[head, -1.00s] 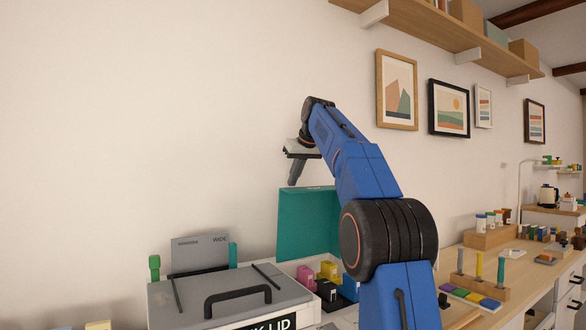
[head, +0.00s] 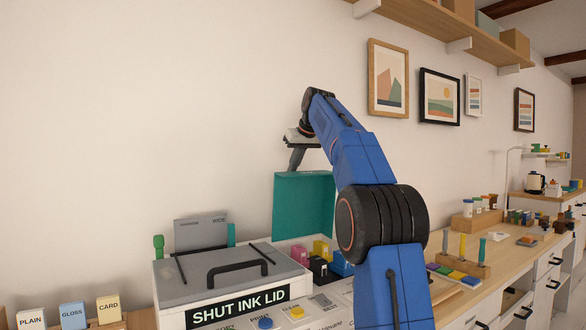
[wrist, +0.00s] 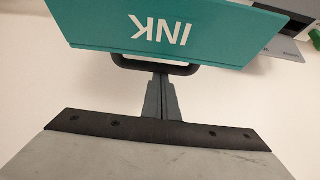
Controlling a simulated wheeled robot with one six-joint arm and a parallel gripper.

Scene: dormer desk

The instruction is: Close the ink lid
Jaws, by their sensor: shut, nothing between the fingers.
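The teal ink lid (head: 304,206) stands upright, open, at the back of the printer's right part. Several ink blocks, pink, yellow, black and blue (head: 340,264), show below and in front of it. In the wrist view the lid (wrist: 180,28) shows upside-down "INK" lettering and a black bar handle (wrist: 190,70) along its edge. My gripper (head: 294,166) is above the lid's top edge, pointing down. Its shut, empty fingers (wrist: 158,80) appear close to the handle; I cannot tell whether they touch it.
The grey-topped printer (head: 190,272) has a black handle and a "SHUT INK LID" label (head: 238,305). Blue and yellow buttons (head: 265,323) are on its front. Paper cards (head: 72,314) stand at left. The desk (head: 505,243) at right holds blocks and stands.

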